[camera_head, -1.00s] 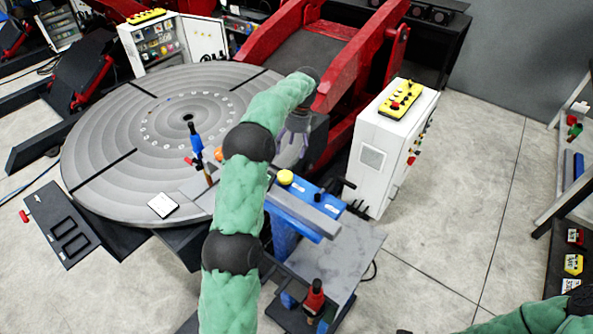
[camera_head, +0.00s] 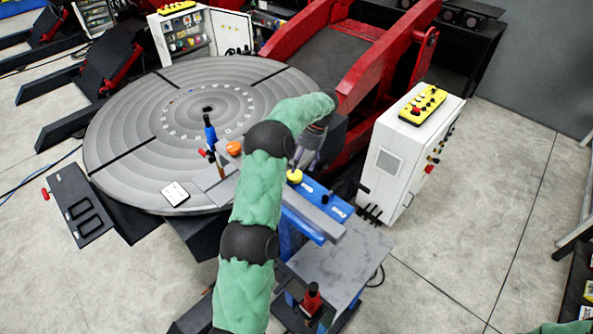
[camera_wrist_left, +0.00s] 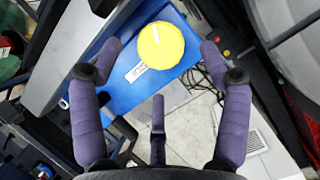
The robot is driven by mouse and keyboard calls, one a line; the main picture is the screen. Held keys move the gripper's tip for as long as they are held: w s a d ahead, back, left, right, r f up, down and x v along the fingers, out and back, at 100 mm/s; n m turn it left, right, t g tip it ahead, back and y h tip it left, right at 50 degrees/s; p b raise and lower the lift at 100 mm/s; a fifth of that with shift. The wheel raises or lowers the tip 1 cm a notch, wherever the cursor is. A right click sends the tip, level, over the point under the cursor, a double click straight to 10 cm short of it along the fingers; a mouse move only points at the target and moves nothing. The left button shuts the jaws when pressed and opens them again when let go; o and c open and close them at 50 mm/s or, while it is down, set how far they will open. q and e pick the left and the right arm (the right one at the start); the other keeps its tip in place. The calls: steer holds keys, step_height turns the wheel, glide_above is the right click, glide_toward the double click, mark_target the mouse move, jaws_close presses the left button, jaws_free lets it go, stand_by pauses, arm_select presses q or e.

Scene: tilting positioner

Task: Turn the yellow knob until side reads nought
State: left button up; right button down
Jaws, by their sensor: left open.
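The yellow knob (camera_head: 294,177) sits on a blue bar (camera_head: 322,203) beside the round turntable. In the left wrist view the knob (camera_wrist_left: 161,45) is round, with a short white mark on its top. A white label (camera_wrist_left: 136,73) lies beside it on the blue surface, its lettering too small to read surely. My left gripper (camera_head: 304,156) is open just above the knob. In the wrist view its purple fingers (camera_wrist_left: 163,52) are spread around the knob, with gaps on both sides. The angle reading cannot be made out. My right gripper is out of view.
The grey turntable (camera_head: 130,120) lies to the left, with a blue-handled tool (camera_head: 210,135) and an orange knob (camera_head: 234,147) near its edge. A white control cabinet (camera_head: 392,165) stands to the right. A grey plate (camera_head: 345,262) is below the bar.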

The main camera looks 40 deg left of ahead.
mark_target(296, 173)
arm_select(q)
steer(key=shift+x, duration=2.1)
steer(key=c, duration=1.1)
